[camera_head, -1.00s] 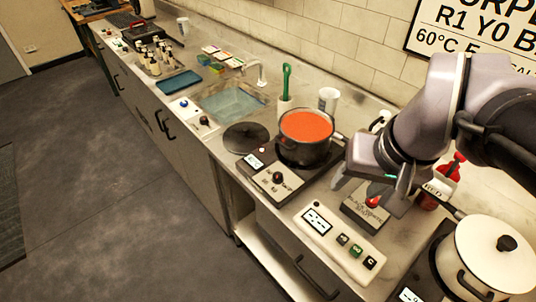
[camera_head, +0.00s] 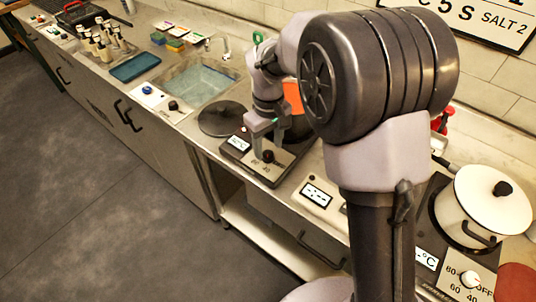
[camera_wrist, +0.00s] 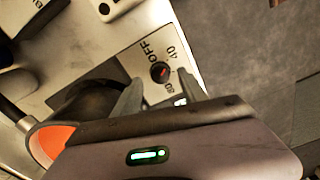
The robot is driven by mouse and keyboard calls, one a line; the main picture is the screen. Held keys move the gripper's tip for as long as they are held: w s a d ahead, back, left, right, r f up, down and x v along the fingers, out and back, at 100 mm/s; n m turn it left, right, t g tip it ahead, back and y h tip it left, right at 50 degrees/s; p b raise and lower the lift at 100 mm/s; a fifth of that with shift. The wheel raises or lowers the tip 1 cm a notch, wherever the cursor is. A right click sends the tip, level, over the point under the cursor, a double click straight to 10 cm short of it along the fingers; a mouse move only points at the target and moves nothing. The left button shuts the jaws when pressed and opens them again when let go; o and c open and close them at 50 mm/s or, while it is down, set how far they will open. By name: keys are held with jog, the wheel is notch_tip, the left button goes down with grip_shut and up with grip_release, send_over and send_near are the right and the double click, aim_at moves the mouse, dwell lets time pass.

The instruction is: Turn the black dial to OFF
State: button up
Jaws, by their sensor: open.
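The black dial (camera_head: 268,157) sits on the pale front panel of the hotplate (camera_head: 283,168) under the pot. In the wrist view the dial (camera_wrist: 160,72) carries a small red mark, with OFF and 40 printed around it. The mark seems to point away from OFF, though its exact direction is hard to tell. My gripper (camera_head: 264,142) is open, pointing down over the dial. In the wrist view my gripper (camera_wrist: 159,79) has one finger on each side of the dial, with gaps visible. I cannot tell its height above the panel.
A pot of orange soup (camera_head: 293,97) stands close behind my gripper, partly hidden by my arm. A white lidded pot (camera_head: 487,205) and a white dial (camera_head: 470,279) are at right. Another black knob (camera_head: 173,105) is by the sink (camera_head: 198,83).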

aim_at(268, 156)
notch_tip(268, 156, down, 2)
jog(key=shift+f, duration=0.2)
grip_shut()
